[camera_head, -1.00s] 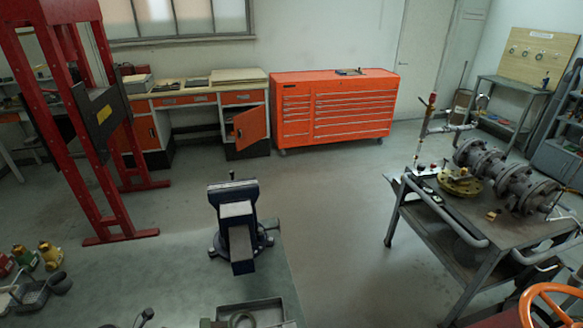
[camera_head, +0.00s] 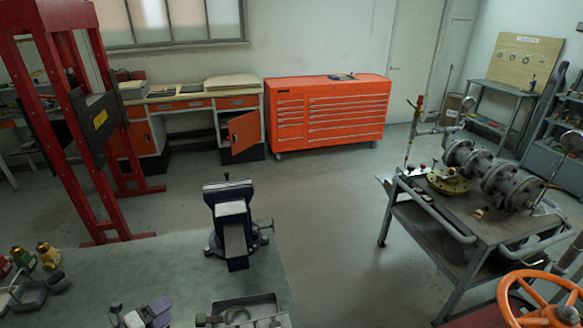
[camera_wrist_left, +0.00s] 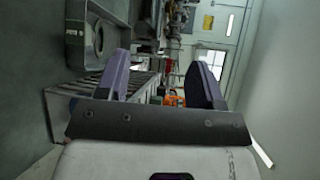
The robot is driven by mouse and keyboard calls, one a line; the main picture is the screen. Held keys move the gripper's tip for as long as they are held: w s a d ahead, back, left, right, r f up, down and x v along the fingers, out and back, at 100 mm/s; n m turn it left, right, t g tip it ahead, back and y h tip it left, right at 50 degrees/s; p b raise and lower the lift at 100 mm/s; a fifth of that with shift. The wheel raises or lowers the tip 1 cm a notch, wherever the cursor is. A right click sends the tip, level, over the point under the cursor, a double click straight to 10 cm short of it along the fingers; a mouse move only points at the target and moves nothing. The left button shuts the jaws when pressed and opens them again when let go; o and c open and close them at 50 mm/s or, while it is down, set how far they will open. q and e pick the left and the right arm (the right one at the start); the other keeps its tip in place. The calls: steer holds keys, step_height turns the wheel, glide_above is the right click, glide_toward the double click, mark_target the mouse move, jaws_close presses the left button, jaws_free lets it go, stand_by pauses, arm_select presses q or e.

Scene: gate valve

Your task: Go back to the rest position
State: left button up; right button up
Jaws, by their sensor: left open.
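My left gripper (camera_head: 140,313) shows at the bottom edge of the head view, with purple fingers and a pale body. It is near the bench's front area, left of the grey tray. In the left wrist view the two purple fingers (camera_wrist_left: 160,82) stand wide apart with nothing between them. My right gripper is in neither view.
A blue vise (camera_head: 233,225) stands on the bench (camera_head: 130,275), with a grey tray (camera_head: 282,302) in front. A pipe and valve assembly (camera_head: 490,175) sits on the cart at right. An orange handwheel (camera_head: 545,275) is at lower right. Open floor lies between bench and cart.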

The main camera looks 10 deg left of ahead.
arm_select(q)
steer(key=a+r+n+t+y, duration=0.1)
steer(key=a+r+n+y, duration=0.4)
steer(key=n+y, duration=0.45)
steer(key=a+r+n+t+y, duration=0.1)
steer(key=a+r+n+y, duration=0.2)
steer(key=r+n+y, duration=0.6)
steer(key=s+d+f+n+g+h, duration=0.35)
steer(key=s+d+f+h, duration=0.2)
steer(key=s+d, duration=0.55)
steer(key=s+d+f+n+g+h, duration=0.2)
steer(key=s+d+f+g+h, duration=0.3)
steer(key=s+d, duration=0.6)
steer(key=s+d+f+g, duration=0.35)
steer(key=s+f, duration=0.45)
steer(key=s, duration=0.5)
step_height(320, 180, up, 23)
steer(key=p, duration=2.3)
steer(key=shift+w+d+r, duration=0.15)
steer(key=shift+w+d, duration=0.05)
steer(key=shift+d, duration=0.1)
